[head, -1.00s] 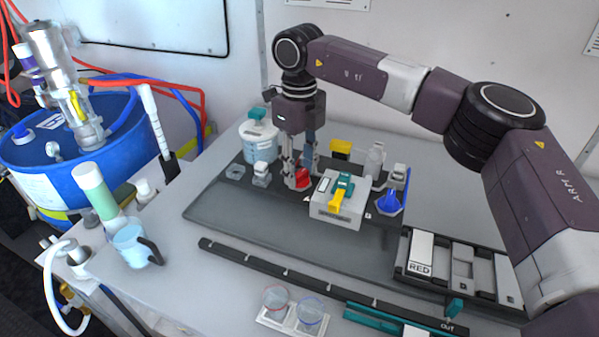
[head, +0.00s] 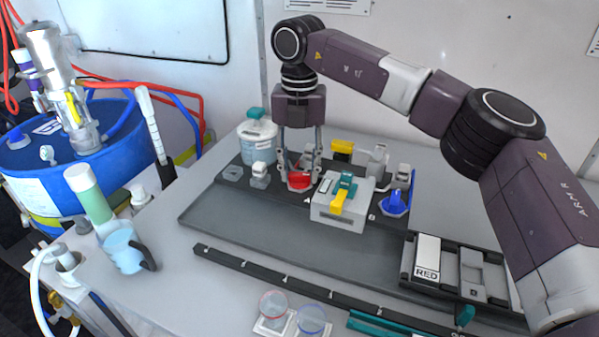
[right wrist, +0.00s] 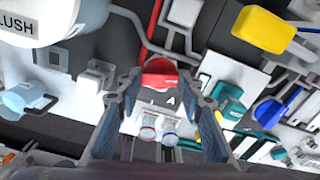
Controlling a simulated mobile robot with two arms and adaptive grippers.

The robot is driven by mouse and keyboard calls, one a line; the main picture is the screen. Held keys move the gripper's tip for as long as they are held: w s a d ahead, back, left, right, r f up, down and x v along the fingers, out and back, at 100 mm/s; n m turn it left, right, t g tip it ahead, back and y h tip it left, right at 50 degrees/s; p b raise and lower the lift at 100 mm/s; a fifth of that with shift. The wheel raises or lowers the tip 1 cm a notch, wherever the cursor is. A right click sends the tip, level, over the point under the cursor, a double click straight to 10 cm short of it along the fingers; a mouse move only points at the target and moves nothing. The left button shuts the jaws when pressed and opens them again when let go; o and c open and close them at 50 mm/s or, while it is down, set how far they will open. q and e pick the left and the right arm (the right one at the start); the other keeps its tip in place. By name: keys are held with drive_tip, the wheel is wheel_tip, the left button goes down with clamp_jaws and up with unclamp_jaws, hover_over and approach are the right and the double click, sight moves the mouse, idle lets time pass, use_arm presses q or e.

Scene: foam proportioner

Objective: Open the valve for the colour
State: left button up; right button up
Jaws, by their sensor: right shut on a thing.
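The red valve (head: 299,181) stands on the dark board, left of the white box with the yellow and teal levers. My right gripper (head: 301,172) points down over it and is shut on its red handle, a finger on each side. In the right wrist view the red handle (right wrist: 158,74) lies between the fingertips, across the picture. The blue valve (head: 395,203) stands right of the white box. A white card marked RED (head: 427,258) sits in a dark holder at the right. My left gripper is not in view.
The white box (head: 338,214) is close to the right of my gripper. A lidded clear container (head: 257,140) stands behind left. Two cups, red-rimmed (head: 273,306) and blue-rimmed (head: 311,320), stand at the front. The board's front area is bare.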

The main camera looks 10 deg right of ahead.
sight(300, 174)
drive_tip(key=shift+r+m+b, duration=0.1)
drive_tip(key=shift+m+b, duration=0.35)
drive_tip(key=shift+m, duration=1.05)
drive_tip(key=o, duration=1.2)
drive_tip(key=shift+c, duration=0.2)
wheel_tip(300, 174, up, 12)
